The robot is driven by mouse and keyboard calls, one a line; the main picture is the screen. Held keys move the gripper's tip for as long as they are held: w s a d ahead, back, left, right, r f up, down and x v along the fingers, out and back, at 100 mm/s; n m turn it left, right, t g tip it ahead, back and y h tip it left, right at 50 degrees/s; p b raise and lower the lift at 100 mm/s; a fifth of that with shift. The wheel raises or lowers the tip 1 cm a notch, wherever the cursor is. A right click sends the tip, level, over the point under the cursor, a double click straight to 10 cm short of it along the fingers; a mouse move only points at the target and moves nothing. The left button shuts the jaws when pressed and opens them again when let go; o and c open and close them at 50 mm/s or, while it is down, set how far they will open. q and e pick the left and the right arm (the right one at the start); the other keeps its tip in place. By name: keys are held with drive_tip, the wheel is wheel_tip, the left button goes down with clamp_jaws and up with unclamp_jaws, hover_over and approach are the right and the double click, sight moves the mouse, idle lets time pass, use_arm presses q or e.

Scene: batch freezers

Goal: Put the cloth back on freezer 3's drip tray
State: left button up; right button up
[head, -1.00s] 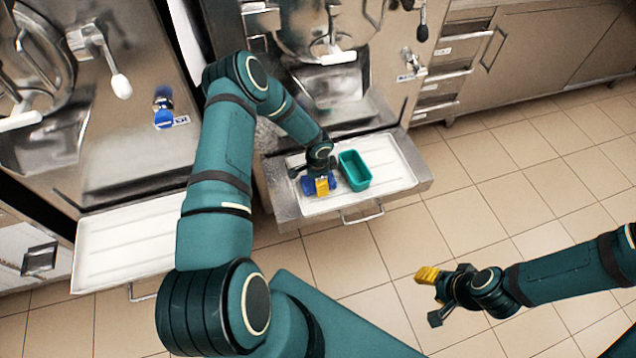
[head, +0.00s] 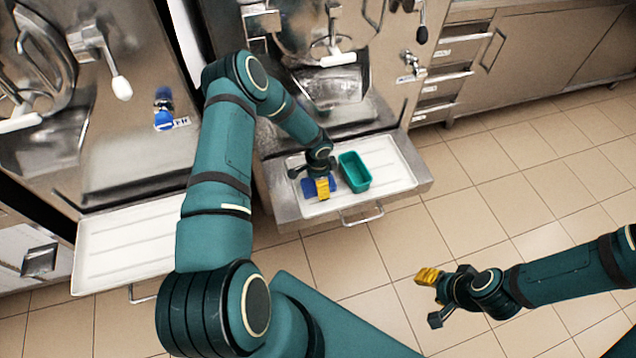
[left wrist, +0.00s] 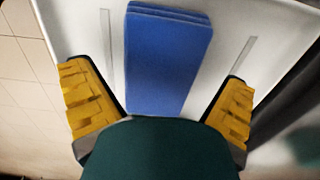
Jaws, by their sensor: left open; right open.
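The blue folded cloth (head: 311,188) lies on the white drip tray (head: 398,176) of the freezer in the middle of the head view. In the left wrist view the cloth (left wrist: 168,60) lies flat on the tray (left wrist: 75,18), between the spread yellow fingers of my left gripper (left wrist: 160,105), which do not touch it. In the head view my left gripper (head: 321,186) is low over the cloth and hides part of it. My right gripper (head: 432,297) is open and empty over the floor at the right.
A green open container (head: 355,171) stands on the same tray, just right of my left gripper. Another freezer with an empty white tray (head: 130,240) is at the left. Steel cabinets (head: 535,55) line the back right. The tiled floor is clear.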

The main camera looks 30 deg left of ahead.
use_arm(q)
wheel_tip(320, 180, up, 10)
drive_tip(key=p, duration=0.2)
drive_tip(key=s+d+r+n+h, duration=0.15)
drive_tip(key=s+d, duration=0.25)
drive_tip(key=d, duration=0.4)
drive_tip(key=s+d+r+n+h, duration=0.1)
drive_tip(key=s+d+n+h, duration=0.2)
drive_tip(key=d, duration=0.6)
drive_tip(key=s+d+r+n+t, duration=0.1)
drive_tip(key=s+d+n, duration=0.4)
drive_tip(key=s, duration=0.6)
drive_tip(key=shift+r+t, duration=0.3)
drive_tip(key=shift+r, duration=0.4)
drive_tip(key=shift+d+y, duration=0.1)
drive_tip(key=shift+y, duration=0.15)
